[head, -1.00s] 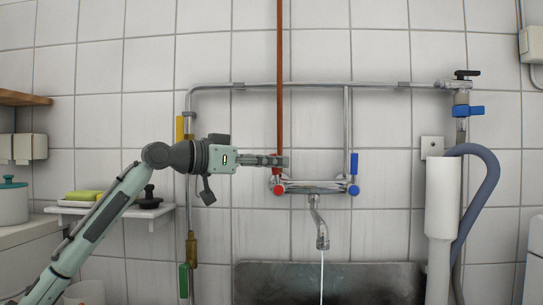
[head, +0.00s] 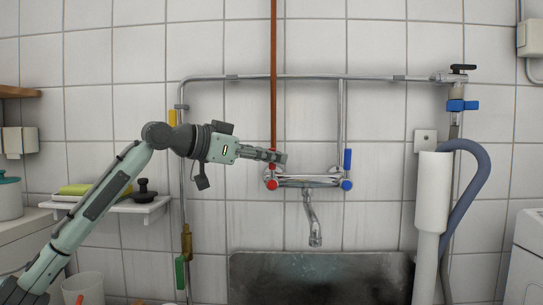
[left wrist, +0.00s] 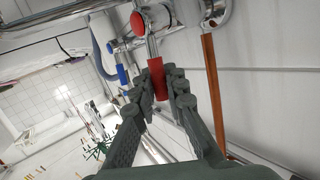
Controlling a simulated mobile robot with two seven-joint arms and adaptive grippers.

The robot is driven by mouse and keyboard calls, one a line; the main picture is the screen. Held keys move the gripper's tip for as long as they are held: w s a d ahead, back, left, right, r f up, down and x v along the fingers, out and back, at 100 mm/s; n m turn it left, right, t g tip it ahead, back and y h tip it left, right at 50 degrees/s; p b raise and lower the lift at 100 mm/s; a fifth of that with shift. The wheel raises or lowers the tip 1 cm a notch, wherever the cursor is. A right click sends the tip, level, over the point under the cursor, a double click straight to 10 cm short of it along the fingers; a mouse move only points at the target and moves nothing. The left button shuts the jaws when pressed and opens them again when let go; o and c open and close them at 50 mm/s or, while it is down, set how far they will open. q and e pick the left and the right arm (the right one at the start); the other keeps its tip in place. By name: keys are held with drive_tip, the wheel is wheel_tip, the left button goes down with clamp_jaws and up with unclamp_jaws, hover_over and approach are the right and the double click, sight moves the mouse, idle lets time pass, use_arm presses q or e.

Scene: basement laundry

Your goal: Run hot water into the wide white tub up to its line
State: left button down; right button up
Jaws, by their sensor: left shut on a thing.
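The wall mixer tap (head: 308,181) has a red hot lever on its left and a blue cold lever (head: 347,158) on its right. My left gripper (head: 277,157) reaches in from the left at the hot side. In the left wrist view its fingers are shut on the red lever (left wrist: 158,80), above the red knob (head: 271,184). The spout (head: 315,238) hangs down over the sink, and no water stream shows under it. The wide white tub cannot be made out; the area under the spout is cut off by the picture edge. My right gripper is not in view.
The sink's dark back panel (head: 320,277) is below the spout. A white standpipe (head: 432,195) with a grey hose stands at the right. A small shelf (head: 120,207) with a sponge and black plug is at the left. A copper pipe (head: 273,80) runs down behind the gripper.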

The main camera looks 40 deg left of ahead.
use_arm(q)
drive_tip(key=c, duration=1.5)
unclamp_jaws()
drive_tip(key=shift+d, duration=0.1)
drive_tip(key=shift+c, duration=0.2)
drive_tip(key=v, duration=1.2)
